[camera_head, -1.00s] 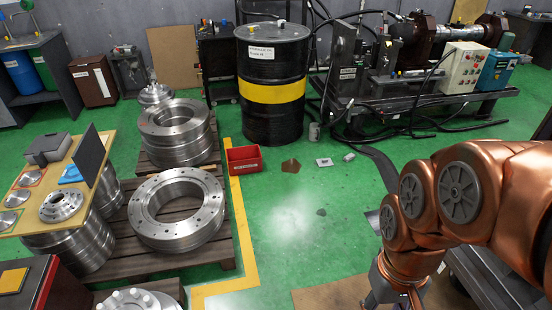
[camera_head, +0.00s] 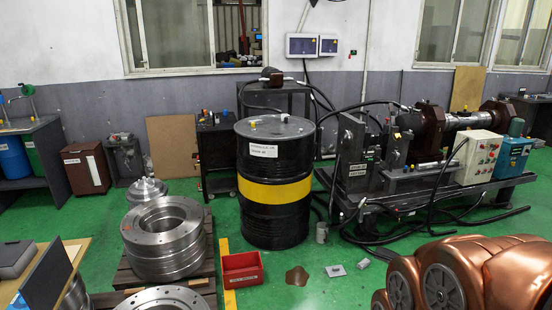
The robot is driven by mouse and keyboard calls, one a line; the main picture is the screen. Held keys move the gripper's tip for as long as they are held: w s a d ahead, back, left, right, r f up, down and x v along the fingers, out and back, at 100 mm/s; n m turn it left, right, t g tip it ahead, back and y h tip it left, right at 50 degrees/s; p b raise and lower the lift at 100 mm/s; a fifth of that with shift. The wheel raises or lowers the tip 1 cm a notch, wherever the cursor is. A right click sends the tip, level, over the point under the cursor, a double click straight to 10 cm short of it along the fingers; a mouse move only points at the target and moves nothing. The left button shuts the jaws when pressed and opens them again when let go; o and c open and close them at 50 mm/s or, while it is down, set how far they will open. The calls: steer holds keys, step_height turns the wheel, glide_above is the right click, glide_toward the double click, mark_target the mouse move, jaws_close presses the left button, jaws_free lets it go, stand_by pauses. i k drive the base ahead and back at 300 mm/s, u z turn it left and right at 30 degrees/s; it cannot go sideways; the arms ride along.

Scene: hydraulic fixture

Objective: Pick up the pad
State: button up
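I cannot tell for certain which thing is the pad. A small flat pale square (camera_head: 335,270) with something grey on it lies on the green floor right of the red bin. A small pale block (camera_head: 363,264) lies beside it. A brown patch (camera_head: 297,276), perhaps a spill, is on the floor to their left. My copper-coloured arm (camera_head: 470,275) fills the lower right. My gripper is below the picture and not in view.
A black drum with a yellow band (camera_head: 273,193) stands behind a red bin (camera_head: 242,269). Metal rings (camera_head: 163,238) sit on a pallet at left. A table (camera_head: 75,250) holds a dark upright panel (camera_head: 47,280). A hydraulic rig (camera_head: 375,190) and hoses are at right.

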mark_target(337, 271)
steer(key=i, duration=3.2)
steer(key=u, duration=2.4)
steer(key=i, duration=0.25)
steer(key=z, duration=3.15)
